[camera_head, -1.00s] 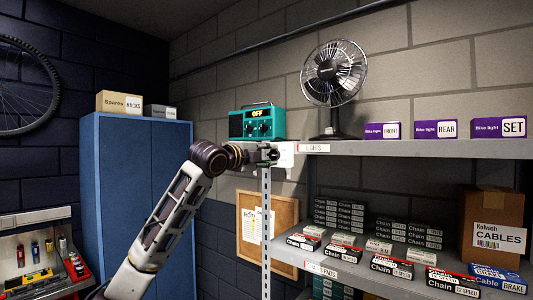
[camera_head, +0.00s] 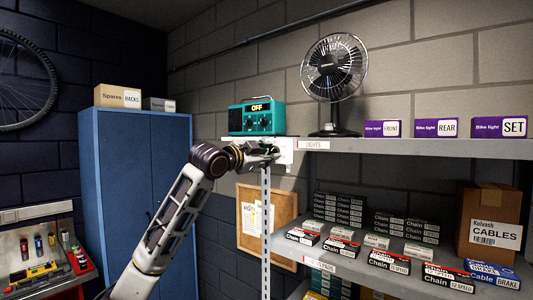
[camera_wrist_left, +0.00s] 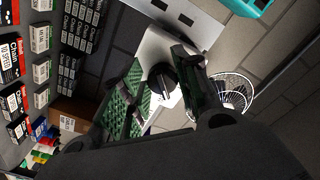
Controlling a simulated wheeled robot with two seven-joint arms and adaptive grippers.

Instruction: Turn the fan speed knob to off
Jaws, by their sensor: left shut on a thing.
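The fan (camera_head: 333,68) is black with a wire cage and stands on the upper shelf. A pale wall plate (camera_head: 288,156) is at the shelf's left end, below the teal device. In the left wrist view a black knob (camera_wrist_left: 161,77) with a light pointer mark sits on this plate (camera_wrist_left: 152,47). My left gripper (camera_head: 274,153) is at the plate in the head view. In the wrist view its green-padded fingers (camera_wrist_left: 158,84) are on either side of the knob, shut on it. The knob is hidden by the gripper in the head view. My right gripper is not in view.
A teal device (camera_head: 257,118) reading OFF stands just above the gripper. The upper shelf (camera_head: 400,147) carries purple bike light boxes (camera_head: 436,128). A lower shelf (camera_head: 345,266) holds several chain boxes. A perforated upright (camera_head: 266,215) and corkboard (camera_head: 250,230) are below.

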